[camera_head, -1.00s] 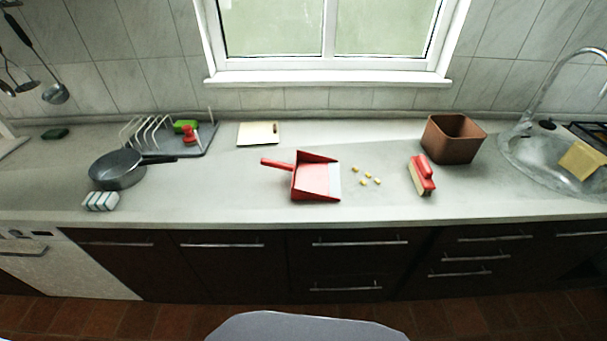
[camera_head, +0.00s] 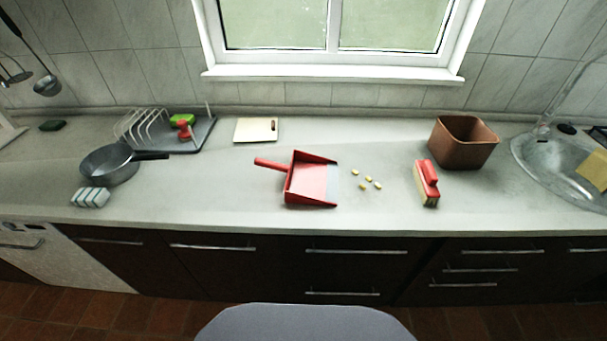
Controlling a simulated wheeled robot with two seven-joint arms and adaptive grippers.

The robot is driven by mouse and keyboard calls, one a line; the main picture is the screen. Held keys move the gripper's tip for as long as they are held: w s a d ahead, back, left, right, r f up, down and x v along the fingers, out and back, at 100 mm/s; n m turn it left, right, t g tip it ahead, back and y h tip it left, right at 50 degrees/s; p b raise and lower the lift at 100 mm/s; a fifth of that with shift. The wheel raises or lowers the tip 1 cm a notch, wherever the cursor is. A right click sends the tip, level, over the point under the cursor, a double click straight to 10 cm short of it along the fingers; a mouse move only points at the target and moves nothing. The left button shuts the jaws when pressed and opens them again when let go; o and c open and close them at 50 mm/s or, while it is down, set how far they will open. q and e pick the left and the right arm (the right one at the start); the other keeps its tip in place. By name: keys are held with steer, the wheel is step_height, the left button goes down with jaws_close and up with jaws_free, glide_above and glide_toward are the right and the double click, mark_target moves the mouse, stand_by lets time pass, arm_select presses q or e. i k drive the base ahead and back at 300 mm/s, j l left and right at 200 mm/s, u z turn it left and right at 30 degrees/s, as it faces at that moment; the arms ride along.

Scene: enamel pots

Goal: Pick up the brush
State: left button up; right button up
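A brush (camera_head: 427,183) with a red top and pale bristles lies on the grey counter, right of the middle. It stands apart from the things around it. Several small yellow pieces (camera_head: 368,181) lie to its left, and a red dustpan (camera_head: 311,181) lies beyond them with its handle to the left. Neither of my grippers shows in the head view.
A brown square bin (camera_head: 463,141) stands just behind and right of the brush. The sink (camera_head: 535,165) with its tap is at the far right. A grey pan (camera_head: 110,165), a dish rack (camera_head: 203,136) and a white board (camera_head: 256,130) are on the left. Counter in front of the brush is clear.

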mark_target(426, 180)
steer(key=i, duration=0.6)
steer(key=k+l+z, duration=0.1)
steer(key=z, duration=0.4)
steer(key=l+z, duration=0.3)
steer(key=z, duration=0.2)
steer(key=k, duration=0.05)
